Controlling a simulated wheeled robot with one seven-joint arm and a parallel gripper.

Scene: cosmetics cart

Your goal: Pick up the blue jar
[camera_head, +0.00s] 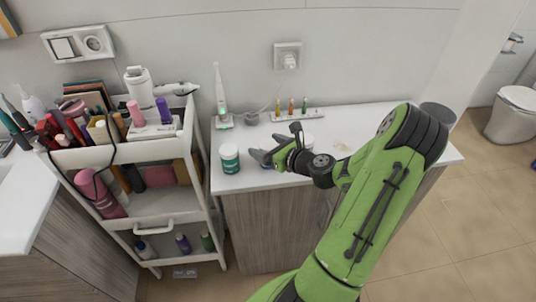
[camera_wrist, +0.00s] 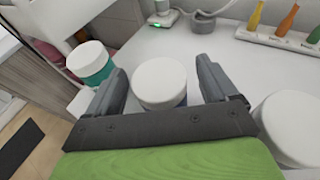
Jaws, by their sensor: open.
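The blue jar (camera_wrist: 160,84) has a white lid and a strip of blue body showing below it. It stands upright on the white counter (camera_wrist: 185,45). In the wrist view my gripper (camera_wrist: 160,70) is open, with one finger on each side of the jar. I cannot tell whether either finger touches it. In the head view my gripper (camera_head: 268,150) is low over the counter, and it hides most of this jar.
A teal jar (camera_head: 229,158) with a white lid stands left of my gripper; it also shows in the wrist view (camera_wrist: 92,64). Another white-lidded jar (camera_wrist: 292,127) is close on the right. A loaded cart (camera_head: 140,152) stands left.

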